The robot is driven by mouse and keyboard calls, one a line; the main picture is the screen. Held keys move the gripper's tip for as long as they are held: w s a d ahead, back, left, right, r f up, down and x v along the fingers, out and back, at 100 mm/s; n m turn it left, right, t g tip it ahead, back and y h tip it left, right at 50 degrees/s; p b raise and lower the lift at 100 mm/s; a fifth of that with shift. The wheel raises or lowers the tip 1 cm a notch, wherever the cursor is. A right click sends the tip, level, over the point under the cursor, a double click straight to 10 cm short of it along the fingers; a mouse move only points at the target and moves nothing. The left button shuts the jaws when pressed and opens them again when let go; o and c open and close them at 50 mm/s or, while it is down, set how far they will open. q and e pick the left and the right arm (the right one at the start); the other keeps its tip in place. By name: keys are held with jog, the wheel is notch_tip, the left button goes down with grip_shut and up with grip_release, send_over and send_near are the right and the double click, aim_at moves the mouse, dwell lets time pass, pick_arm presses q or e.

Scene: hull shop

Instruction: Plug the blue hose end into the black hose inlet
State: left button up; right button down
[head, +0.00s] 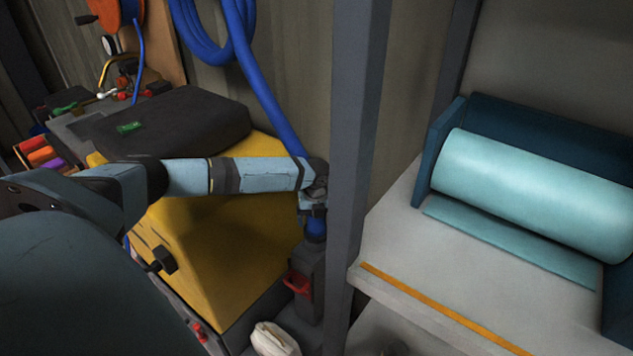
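The blue hose (272,110) hangs from a coil on the wall and runs down to my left gripper. My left gripper (314,208) is at the end of the outstretched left arm and is closed around the hose near its end. The blue hose end (316,228) shows just below the fingers and points down. The black hose inlet (306,268), a dark upright block with a red handle, is directly under it. The hose end meets or nearly meets its top; I cannot tell how far in it sits. My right gripper is not in view.
A grey post (352,170) stands close to the right of my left gripper. A yellow cabinet (215,235) with a black top lies under the arm. A teal roll (540,190) rests on a pale bench at right. A whitish bundle (273,340) lies below the inlet.

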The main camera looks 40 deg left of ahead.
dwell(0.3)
pick_arm(q)
jog(key=shift+r, duration=0.75)
notch_tip(320, 180, up, 12)
jog(key=p, duration=0.2)
jog(key=shift+r, duration=0.2)
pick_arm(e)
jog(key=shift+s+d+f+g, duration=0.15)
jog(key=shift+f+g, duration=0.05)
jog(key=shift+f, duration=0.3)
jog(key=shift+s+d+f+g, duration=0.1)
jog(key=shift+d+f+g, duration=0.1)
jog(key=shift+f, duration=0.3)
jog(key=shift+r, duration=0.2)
pick_arm(q)
jog(key=shift+s+f, duration=0.1)
